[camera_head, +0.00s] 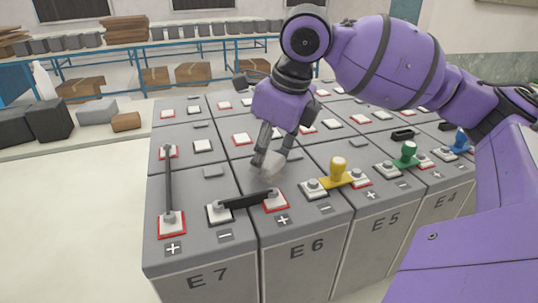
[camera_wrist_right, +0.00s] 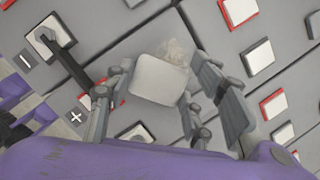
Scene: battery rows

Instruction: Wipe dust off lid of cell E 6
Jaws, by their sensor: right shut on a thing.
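Cell E 6 (camera_head: 306,247) is a grey battery block in the front row, between E 7 and E 5. Its grey top bears a plus terminal (camera_head: 275,201) with a red border and a minus terminal (camera_head: 313,189). My right gripper (camera_head: 270,158) points down over the middle of this top. In the right wrist view its fingers are shut on a pale grey pad (camera_wrist_right: 158,82). A mottled whitish dust patch (camera_wrist_right: 178,50) shows just beyond the pad, partly hidden by it. I cannot tell whether the pad touches the lid. My left gripper is not in view.
A black link (camera_head: 245,199) joins E 7 and E 6, and a yellow-handled piece (camera_head: 338,170) stands on the E 6 to E 5 link. Green (camera_head: 406,152) and blue (camera_head: 460,140) handled pieces stand farther right. Pale floor is clear at left.

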